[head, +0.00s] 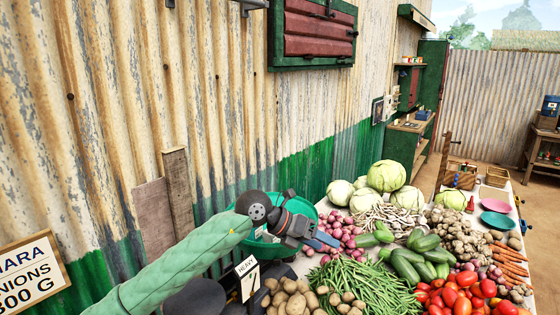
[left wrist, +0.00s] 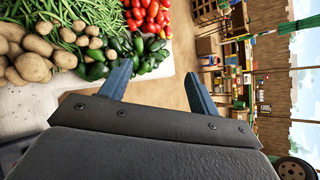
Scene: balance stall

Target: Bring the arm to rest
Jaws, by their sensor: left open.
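My left arm (head: 185,262), in a green sleeve, comes in from the lower left of the head view. Its gripper (head: 324,241) reaches to the right over the stall, in front of a green pan (head: 300,206) and near the red onions. In the left wrist view the two blue fingers of the gripper (left wrist: 158,84) stand wide apart with nothing between them. Part of the green pan is hidden behind my wrist. My right gripper is not in view.
Potatoes (head: 292,300), green beans (head: 352,283), cucumbers (head: 405,268), tomatoes (head: 462,296) and cabbages (head: 386,176) crowd the table. A "HEAVY" card (head: 247,270) stands below my wrist. A corrugated wall (head: 110,120) runs along the left. Open floor lies right of the table.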

